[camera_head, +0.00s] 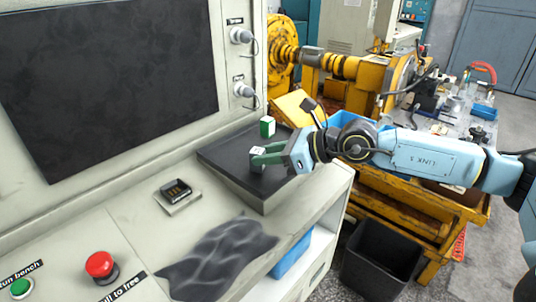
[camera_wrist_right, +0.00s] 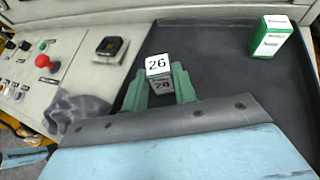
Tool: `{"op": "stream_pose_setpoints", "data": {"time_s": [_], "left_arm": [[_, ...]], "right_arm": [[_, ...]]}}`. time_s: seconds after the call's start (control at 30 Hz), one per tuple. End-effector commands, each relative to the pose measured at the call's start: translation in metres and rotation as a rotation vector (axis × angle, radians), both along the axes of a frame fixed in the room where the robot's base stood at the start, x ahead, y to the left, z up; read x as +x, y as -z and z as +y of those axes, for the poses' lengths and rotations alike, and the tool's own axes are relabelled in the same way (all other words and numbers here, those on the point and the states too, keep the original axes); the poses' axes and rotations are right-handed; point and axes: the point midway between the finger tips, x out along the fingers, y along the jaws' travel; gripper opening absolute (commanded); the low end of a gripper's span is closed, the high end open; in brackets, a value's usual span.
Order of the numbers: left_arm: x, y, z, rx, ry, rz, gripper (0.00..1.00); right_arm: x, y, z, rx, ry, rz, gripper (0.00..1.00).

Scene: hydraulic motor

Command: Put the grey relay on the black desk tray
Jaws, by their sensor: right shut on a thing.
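The grey relay (camera_head: 257,152) is a small block with a white top; in the wrist view (camera_wrist_right: 159,68) its top label reads "26". My right gripper (camera_head: 266,160) is shut on it, with a green finger on each side in the wrist view (camera_wrist_right: 161,84). The black desk tray (camera_head: 225,153) sits on the bench, and its dark floor also shows in the wrist view (camera_wrist_right: 215,55). The relay is over the tray's floor; I cannot tell whether its bottom touches it. My left gripper is not in view.
A green and white box (camera_head: 267,127) stands at the tray's far end. A small black device (camera_head: 176,190), a crumpled dark cloth (camera_head: 220,258) and a red button (camera_head: 100,265) are on the bench left of the tray. A black bin (camera_head: 382,258) stands on the floor.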

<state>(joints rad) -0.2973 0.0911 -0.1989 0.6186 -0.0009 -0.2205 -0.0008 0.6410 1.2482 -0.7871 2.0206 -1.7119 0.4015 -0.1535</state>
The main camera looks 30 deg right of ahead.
Motion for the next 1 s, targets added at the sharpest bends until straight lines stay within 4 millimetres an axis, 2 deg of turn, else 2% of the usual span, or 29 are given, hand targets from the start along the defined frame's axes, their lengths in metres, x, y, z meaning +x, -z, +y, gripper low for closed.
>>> {"op": "stream_pose_setpoints", "data": {"time_s": [0.4,0.43,0.57,1.0], "left_arm": [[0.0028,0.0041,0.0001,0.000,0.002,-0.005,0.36],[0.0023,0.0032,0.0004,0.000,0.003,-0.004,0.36],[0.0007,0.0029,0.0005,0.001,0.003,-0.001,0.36],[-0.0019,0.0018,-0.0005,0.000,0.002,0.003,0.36]], "right_arm": [[0.0000,0.0045,0.0003,0.000,0.000,-0.001,0.05],[0.0000,0.0038,0.0002,-0.001,0.000,-0.001,0.31],[0.0000,0.0033,0.0002,-0.001,0.000,-0.001,0.48],[-0.0006,-0.0021,-0.0032,-0.004,-0.001,-0.002,0.49]]}}
